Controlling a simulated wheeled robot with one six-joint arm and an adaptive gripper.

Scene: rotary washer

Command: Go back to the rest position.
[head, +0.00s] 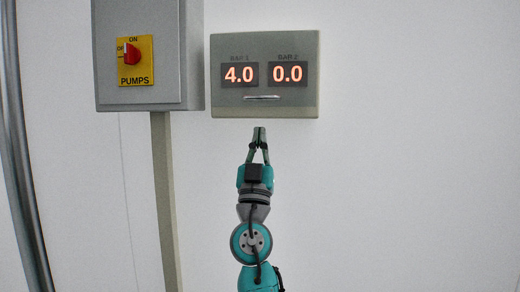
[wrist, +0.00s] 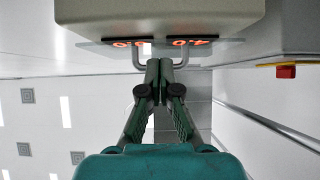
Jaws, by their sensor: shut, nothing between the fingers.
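My gripper (head: 259,136) is shut and empty, pointing up just below the grey display panel (head: 224,106). In the wrist view my gripper (wrist: 160,68) has its fingertips together near a metal bar handle (wrist: 133,57) under the panel. In the head view the handle (head: 262,97) shows as a short bright bar below the numbers. I cannot tell whether the fingertips touch it. The panel reads 4.0 under BAR 1 and 0.0 under BAR 2.
A grey box (head: 150,95) with a red rotary switch (head: 132,54) on a yellow PUMPS plate (head: 135,70) is at the left. A post (head: 165,200) runs down below it. A metal pipe (head: 15,150) is at the far left. The white wall (head: 420,180) at the right is clear.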

